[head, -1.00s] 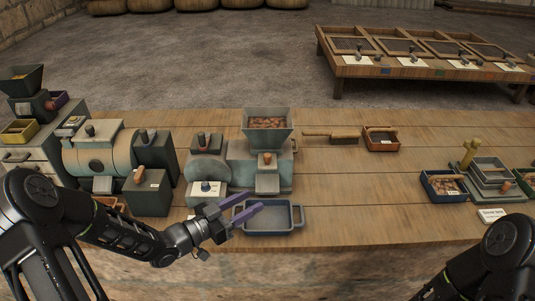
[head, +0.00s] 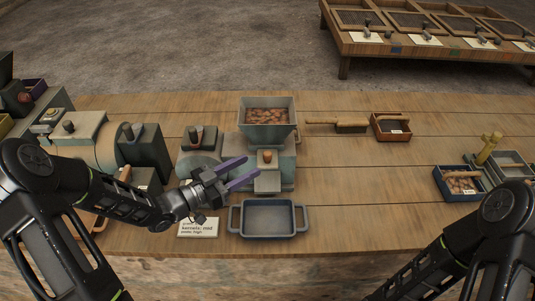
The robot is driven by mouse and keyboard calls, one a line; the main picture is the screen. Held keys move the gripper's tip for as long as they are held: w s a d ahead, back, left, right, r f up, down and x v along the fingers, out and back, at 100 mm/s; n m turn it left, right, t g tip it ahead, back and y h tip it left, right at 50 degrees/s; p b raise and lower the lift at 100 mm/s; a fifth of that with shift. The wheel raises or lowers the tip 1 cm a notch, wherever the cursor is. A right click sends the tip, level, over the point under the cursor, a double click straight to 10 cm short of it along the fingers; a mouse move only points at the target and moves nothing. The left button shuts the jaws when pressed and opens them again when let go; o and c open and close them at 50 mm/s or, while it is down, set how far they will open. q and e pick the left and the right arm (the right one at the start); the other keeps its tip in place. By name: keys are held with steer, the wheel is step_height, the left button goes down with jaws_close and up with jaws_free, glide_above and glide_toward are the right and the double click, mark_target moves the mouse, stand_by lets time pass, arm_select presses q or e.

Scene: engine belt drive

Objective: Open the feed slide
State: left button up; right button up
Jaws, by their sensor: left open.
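The feed hopper (head: 267,103), full of brown kernels, stands on the grey-green machine body (head: 289,172). An orange-brown knob (head: 267,156), apparently the feed slide's handle, sits on the machine's front just below the hopper. My left gripper (head: 251,167) has purple fingers that are open and empty. Its fingertips point right, just left of the knob and beside the pale front block (head: 267,183); whether they touch anything is unclear. My right arm enters at the lower right, with its gripper out of view.
An empty blue tray (head: 269,218) sits in front of the machine, beside a label card (head: 198,228). A blue box of kernels (head: 460,184) stands further right. The tabletop between is clear.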

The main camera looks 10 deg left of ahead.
mark_target(264, 158)
arm_select(q)
steer(key=p+x, duration=0.1)
steer(key=x, duration=0.6)
steer(key=shift+w+d+p, duration=0.2)
steer(key=shift+w+p, duration=0.1)
jaws_close()
stand_by(1.2)
